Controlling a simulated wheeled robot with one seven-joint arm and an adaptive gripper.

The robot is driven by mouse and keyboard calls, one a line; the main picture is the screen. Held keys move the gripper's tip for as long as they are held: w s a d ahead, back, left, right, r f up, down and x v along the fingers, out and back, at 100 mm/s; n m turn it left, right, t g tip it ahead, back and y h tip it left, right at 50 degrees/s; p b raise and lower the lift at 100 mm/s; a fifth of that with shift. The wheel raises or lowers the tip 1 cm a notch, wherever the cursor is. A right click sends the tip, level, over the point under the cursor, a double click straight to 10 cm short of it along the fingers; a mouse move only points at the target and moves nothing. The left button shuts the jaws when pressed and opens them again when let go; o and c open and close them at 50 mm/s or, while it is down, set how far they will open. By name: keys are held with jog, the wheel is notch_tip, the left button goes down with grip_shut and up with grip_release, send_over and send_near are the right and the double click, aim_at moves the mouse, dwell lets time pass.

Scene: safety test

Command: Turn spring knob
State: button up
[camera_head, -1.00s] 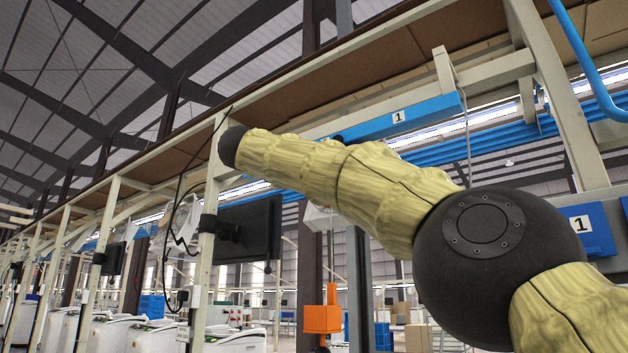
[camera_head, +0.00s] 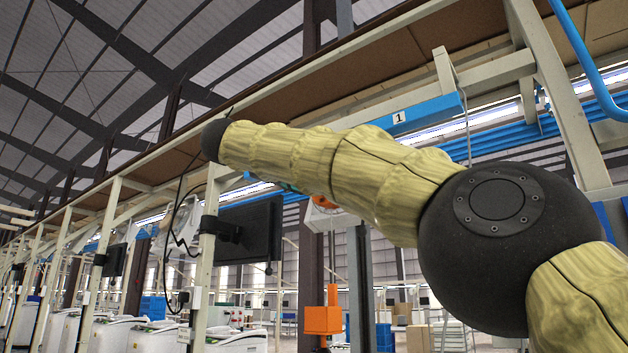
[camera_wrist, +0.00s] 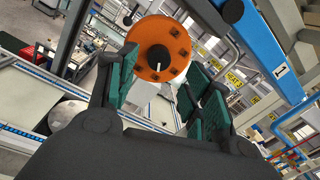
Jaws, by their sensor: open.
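A round orange disc with a dark hub and a small white pin, seemingly the spring knob (camera_wrist: 158,47), is at the top middle of the wrist view. In the head view a sliver of orange, seemingly the same unit (camera_head: 322,202), shows just below my forearm, which hides the rest. My gripper (camera_wrist: 160,84) is open, its green-padded fingers on either side of the lower part of the disc as seen by the wrist camera. Nothing is held, and I see no clear contact.
A blue beam marked 1 (camera_wrist: 250,40) runs along the right of the wrist view. In the head view, an orange box (camera_head: 322,318) hangs below the unit, and a dark monitor (camera_head: 250,231) is fixed to a pale post (camera_head: 205,262) at left.

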jog(key=v, duration=0.7)
jog(key=shift+s+a, duration=0.25)
jog(key=shift+s, duration=0.1)
